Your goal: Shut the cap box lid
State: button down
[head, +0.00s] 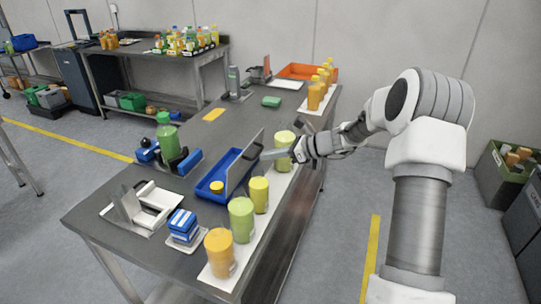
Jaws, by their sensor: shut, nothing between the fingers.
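The cap box (209,188) is a blue tray-like box in the middle of the steel table, with a yellow cap (216,187) in its near end. Its lid (243,163) is a pale panel standing raised along the box's right side, with a dark handle (252,151) near its upper edge. The box's far inside is partly hidden by the lid.
Filled bottles (241,219) stand in a row on a white strip along the table's right edge, close under my arm. A green bottle (168,140) stands on the left. Blue-and-white packs (184,226) and a metal fixture (138,206) sit at the near left.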

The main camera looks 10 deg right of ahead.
aim_at(252, 141)
jog(key=shift+w+a+r+h+p, duration=0.1)
jog(key=shift+a+r+h+p, duration=0.2)
jog(key=shift+p, duration=0.5)
jog(key=shift+w+a+r+g+p, duration=0.1)
jog(key=shift+w+r+g+p, duration=0.15)
jog(key=shift+p, duration=0.45)
jog(key=a+r+h+p, duration=0.1)
jog(key=p, duration=0.3)
jog(key=shift+w+a+r+g, duration=0.1)
jog(key=shift+w+r+g, duration=0.1)
jog(key=shift+g, duration=0.15)
jog(key=a+h+p, duration=0.1)
jog(key=p, duration=0.2)
jog(key=shift+w+r+g, duration=0.3)
jog(key=shift+w+r, duration=0.05)
jog(key=a+h+p, duration=0.1)
jog(key=p, duration=0.1)
jog(key=w+g+p, duration=0.1)
jog(key=p, duration=0.1)
jog(key=shift+a+r+h, duration=0.25)
jog(key=shift+a+h, duration=0.1)
jog(key=shift+h, duration=0.05)
jog(key=w+a+f+g+h+p, duration=0.1)
jog(key=w+a+f+h+p, duration=0.1)
jog(key=w+a, duration=0.5)
jog(key=a+f, duration=0.1)
jog(key=a, duration=0.1)
jog(key=shift+a+p, duration=0.35)
jog(key=shift+a, duration=0.05)
